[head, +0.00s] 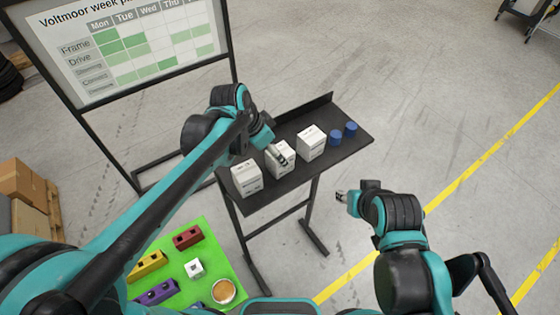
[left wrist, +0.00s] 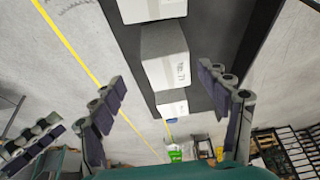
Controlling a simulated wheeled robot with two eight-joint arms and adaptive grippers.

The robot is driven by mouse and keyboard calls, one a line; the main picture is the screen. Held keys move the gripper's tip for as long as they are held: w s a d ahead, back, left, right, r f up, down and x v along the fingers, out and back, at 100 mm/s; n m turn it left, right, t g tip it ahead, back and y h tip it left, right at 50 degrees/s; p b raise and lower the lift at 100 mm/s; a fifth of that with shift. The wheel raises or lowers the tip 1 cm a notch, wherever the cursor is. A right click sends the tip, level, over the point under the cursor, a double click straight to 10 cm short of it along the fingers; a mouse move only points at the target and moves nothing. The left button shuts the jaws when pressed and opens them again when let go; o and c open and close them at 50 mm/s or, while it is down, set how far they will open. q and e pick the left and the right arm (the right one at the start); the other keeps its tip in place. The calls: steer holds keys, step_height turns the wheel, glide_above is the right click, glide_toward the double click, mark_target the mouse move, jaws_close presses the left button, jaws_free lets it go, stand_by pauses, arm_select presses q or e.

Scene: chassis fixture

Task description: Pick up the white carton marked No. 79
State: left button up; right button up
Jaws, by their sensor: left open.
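Three white cartons stand in a row on a narrow black table: a left one (head: 246,178), a middle one (head: 283,160) and a right one (head: 311,142). My left gripper (head: 278,155) is at the middle carton in the head view, partly covering it. In the left wrist view the left gripper (left wrist: 165,112) is open, with a carton (left wrist: 166,58) ahead between its spread fingers and not gripped. My right gripper (head: 342,196) is off the table's right side, away from the cartons.
Two blue round items (head: 342,133) stand at the table's right end. A raised back edge (head: 305,118) runs along the table. A whiteboard (head: 140,50) stands behind. A green mat (head: 215,262) with coloured blocks lies at lower left.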

arm_select(q)
steer(key=w+f, duration=0.3)
steer(key=shift+d, duration=0.15)
steer(key=shift+d+f, duration=0.2)
steer(key=shift+f, duration=0.1)
steer(key=shift+s+d+f, duration=0.35)
steer(key=shift+d+f, duration=0.15)
steer(key=shift+f, duration=0.2)
steer(key=x, duration=0.4)
steer(key=shift+w+d, duration=0.1)
steer(key=shift+w, duration=0.25)
steer(key=shift+s+r, duration=0.15)
steer(key=shift+s, duration=0.2)
steer(key=c, duration=1.6)
arm_select(e)
steer(key=shift+w+f, duration=0.25)
steer(key=shift+w, duration=0.65)
